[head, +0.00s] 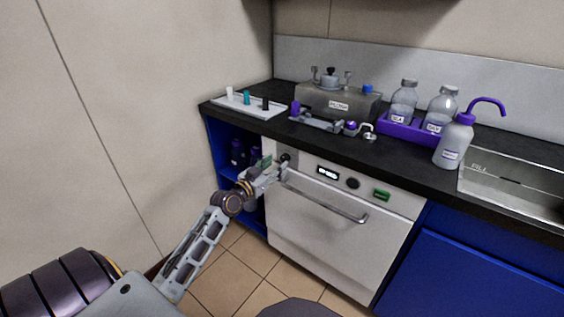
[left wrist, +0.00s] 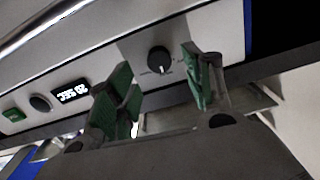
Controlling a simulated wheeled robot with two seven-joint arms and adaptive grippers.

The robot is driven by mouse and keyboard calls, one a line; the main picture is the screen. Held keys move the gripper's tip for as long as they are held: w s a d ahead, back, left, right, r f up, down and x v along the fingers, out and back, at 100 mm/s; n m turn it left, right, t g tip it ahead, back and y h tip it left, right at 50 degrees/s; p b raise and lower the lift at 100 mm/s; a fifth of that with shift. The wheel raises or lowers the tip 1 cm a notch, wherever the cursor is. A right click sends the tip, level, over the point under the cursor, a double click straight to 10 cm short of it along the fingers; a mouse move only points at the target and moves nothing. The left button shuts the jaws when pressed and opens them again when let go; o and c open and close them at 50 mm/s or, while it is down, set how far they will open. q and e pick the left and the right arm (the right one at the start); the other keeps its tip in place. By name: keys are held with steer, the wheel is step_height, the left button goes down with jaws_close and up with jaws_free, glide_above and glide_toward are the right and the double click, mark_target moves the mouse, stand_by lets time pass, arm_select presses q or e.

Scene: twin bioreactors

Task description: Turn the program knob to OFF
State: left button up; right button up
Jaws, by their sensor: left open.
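The program knob is a small round black dial (head: 285,157) at the left end of the white front panel of the machine under the counter. It also shows in the left wrist view (left wrist: 159,60), with a light pointer line and print around it too small to read. My left gripper (head: 268,166) is just in front of the panel by the knob. In the left wrist view its two green-padded fingers (left wrist: 155,88) are spread apart, with the knob beyond and between them, not touching. My right gripper is not in view.
The panel also carries a lit display (head: 328,173), a dark round button (head: 353,183) and a green switch (head: 382,195). A bar handle (head: 325,200) sticks out below. Bottles in a purple tray (head: 410,131) and a steel box (head: 338,103) stand on the counter.

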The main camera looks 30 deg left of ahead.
mark_target(283, 159)
arm_select(q)
steer(key=shift+w+d, duration=0.1)
steer(key=shift+w, duration=0.8)
steer(key=shift+w+d, duration=0.1)
steer(key=shift+w, duration=0.7)
steer(key=shift+w+b, duration=0.35)
steer(key=shift+w, duration=0.2)
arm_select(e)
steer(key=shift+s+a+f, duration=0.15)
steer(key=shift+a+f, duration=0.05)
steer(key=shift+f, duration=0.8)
arm_select(q)
steer(key=shift+c, duration=0.2)
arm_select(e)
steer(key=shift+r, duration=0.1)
arm_select(q)
steer(key=c, duration=1)
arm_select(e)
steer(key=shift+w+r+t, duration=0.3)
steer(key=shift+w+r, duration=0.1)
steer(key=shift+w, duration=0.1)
